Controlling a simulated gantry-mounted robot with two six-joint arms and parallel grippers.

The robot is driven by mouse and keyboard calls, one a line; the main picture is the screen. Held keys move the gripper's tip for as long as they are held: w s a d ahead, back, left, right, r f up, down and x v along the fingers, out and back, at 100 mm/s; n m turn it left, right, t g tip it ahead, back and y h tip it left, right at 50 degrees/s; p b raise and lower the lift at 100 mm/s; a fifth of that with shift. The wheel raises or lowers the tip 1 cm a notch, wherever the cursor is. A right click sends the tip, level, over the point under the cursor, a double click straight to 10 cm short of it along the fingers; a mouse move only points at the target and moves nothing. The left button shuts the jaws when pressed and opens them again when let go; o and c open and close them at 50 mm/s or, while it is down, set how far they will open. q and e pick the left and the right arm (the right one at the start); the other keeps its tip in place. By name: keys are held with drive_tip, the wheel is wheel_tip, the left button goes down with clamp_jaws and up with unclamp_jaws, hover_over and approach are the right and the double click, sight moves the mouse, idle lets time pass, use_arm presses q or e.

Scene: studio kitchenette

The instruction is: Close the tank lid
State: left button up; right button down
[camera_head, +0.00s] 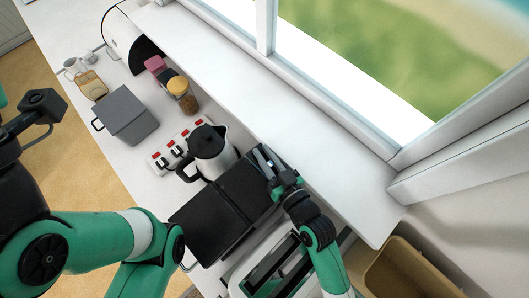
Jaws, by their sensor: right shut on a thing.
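A black boxy appliance (204,221) stands on the white counter below the middle of the camera_head view. A dark flat panel (244,190), which looks like the tank lid, lies along its right side. A seam runs between the two. My right gripper (267,161) is shut at the panel's upper right edge, and its fingers partly cover that edge. The lid's exact angle is hard to tell from above. My left arm enters at the lower left, away from the appliance. Its fingertips are outside the picture.
A steel kettle (212,152) with a black handle stands close behind the appliance. Behind it are a red-switched power strip (165,157), a grey bin (124,115) and several small jars. A window ledge (290,110) borders the right side. A tan container (408,272) is at the lower right.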

drive_tip(key=c, duration=0.8)
unclamp_jaws()
drive_tip(key=shift+r, duration=0.15)
drive_tip(key=r, duration=0.2)
drive_tip(key=s+r, duration=0.1)
drive_tip(key=r, duration=0.1)
drive_tip(key=shift+r, duration=0.1)
drive_tip(key=shift+s+a+r+p, duration=0.1)
drive_tip(key=shift+s+r+p, duration=0.55)
drive_tip(key=shift+s+r, duration=1.15)
drive_tip(key=shift+s+a+r+p, duration=0.1)
drive_tip(key=shift+s+r+p, duration=0.8)
drive_tip(key=shift+s, duration=1.65)
drive_tip(key=shift+s+r+p, duration=0.45)
drive_tip(key=shift+s+r, duration=1.1)
drive_tip(key=shift+s, duration=0.65)
drive_tip(key=shift+o, duration=0.2)
